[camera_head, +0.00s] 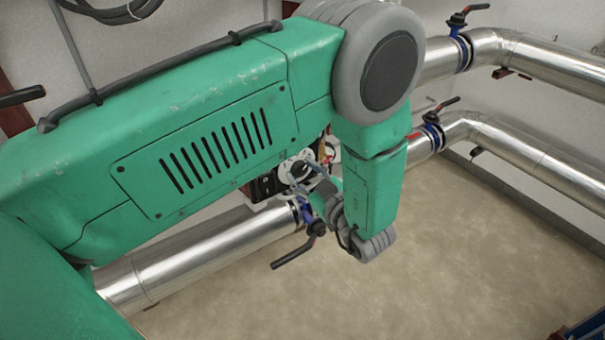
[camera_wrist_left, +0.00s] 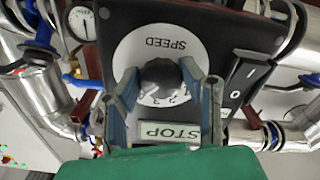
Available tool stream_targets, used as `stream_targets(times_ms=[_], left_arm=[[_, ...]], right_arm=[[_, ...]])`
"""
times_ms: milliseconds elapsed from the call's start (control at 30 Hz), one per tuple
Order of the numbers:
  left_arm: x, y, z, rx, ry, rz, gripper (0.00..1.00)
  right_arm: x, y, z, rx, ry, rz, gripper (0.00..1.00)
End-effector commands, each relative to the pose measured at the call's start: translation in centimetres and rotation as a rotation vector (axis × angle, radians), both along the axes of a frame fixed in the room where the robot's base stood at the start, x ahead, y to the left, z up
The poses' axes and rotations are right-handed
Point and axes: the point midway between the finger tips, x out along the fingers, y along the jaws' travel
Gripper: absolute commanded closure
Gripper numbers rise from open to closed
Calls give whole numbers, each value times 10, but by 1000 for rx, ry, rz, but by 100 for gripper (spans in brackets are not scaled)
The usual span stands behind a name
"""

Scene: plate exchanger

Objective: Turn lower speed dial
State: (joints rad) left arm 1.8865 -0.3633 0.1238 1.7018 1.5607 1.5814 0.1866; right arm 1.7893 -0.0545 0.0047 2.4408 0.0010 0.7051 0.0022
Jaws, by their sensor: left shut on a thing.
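The speed dial has a dark round knob (camera_wrist_left: 159,76) on a white disc (camera_wrist_left: 140,45) marked SPEED, which reads upside down in the left wrist view. My left gripper (camera_wrist_left: 161,82) has its two blue-grey fingers on either side of the knob and is shut on it. In the head view the dial's white disc (camera_head: 298,168) shows small below my green arm, with my left gripper (camera_head: 309,179) at it. The arm hides most of the panel there, and I cannot tell from the picture whether another dial is near. My right gripper is out of view.
A STOP label (camera_wrist_left: 169,132) and a rocker switch (camera_wrist_left: 248,78) sit on the same dark panel, close to the fingers. Silver pipes (camera_head: 190,258) and valves with black levers (camera_head: 294,251) surround the panel. The floor (camera_head: 440,270) at the lower right is clear.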

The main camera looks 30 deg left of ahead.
Motion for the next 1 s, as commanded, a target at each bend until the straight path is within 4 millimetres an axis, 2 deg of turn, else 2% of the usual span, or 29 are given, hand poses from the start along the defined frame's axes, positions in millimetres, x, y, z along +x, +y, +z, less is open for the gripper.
stream_targets(times_ms=[400,933,967,1000], left_arm=[[-1,-3,0,-78,-183,-3,94],[-1,-4,-1,-91,-208,-2,94],[-2,-3,-1,-90,-207,-2,58],[-1,-3,-1,-89,-208,-2,44]], right_arm=[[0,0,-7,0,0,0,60],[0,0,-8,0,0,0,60],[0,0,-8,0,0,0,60],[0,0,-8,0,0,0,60]])
